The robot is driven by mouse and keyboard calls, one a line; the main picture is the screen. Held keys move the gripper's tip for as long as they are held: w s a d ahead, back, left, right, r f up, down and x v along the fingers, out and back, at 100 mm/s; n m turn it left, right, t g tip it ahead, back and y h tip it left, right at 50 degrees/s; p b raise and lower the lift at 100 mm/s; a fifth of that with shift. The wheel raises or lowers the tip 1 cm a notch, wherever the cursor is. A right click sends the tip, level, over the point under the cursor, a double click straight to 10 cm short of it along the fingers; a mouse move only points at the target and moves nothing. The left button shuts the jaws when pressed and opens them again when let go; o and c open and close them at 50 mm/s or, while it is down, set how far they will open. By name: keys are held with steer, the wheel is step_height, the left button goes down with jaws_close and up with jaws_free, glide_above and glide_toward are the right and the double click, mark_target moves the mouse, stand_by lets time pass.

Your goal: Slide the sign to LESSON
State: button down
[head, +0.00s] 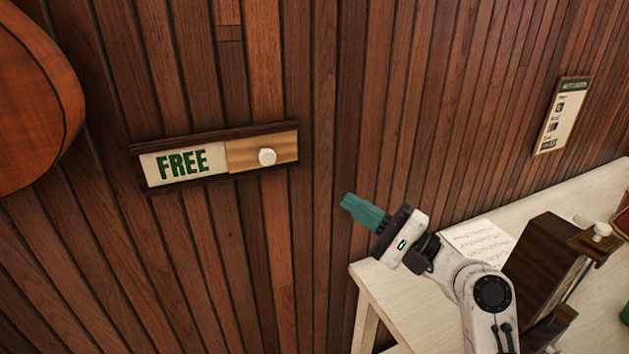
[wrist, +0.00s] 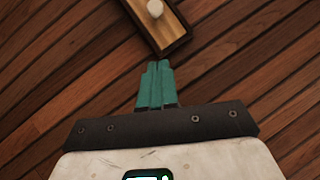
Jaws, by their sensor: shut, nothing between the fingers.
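The sliding sign (head: 147,182) is a dark-framed strip mounted on the wood-panelled wall, tilted slightly in the head view. Its left part shows FREE in green on white. A tan wooden slider (head: 286,141) with a round white knob (head: 267,157) covers the right part. The knob (wrist: 155,8) and slider (wrist: 163,28) also show at the top of the wrist view. My gripper (head: 346,203), with teal fingers, is shut and empty. It is to the right of and below the sign in the head view, apart from it. In the wrist view its fingertips (wrist: 158,65) lie below the frame's end.
A pale table (head: 390,296) stands at the lower right with sheet music (head: 478,243) and a dark wooden box (head: 545,257) on it. A framed notice (head: 562,115) hangs on the right wall. A ukulele body (head: 35,95) hangs at the upper left. The wall around the sign is clear.

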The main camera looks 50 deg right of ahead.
steer(key=p, duration=0.3)
glide_toward(266, 155)
steer(key=w+d, duration=0.4)
steer(key=w+a+p, duration=0.1)
steer(key=w+a, duration=0.1)
steer(key=shift+a+r+p, duration=0.25)
steer(key=shift+a+p, duration=0.05)
steer(key=shift+p, duration=0.05)
steer(key=shift+a, duration=0.1)
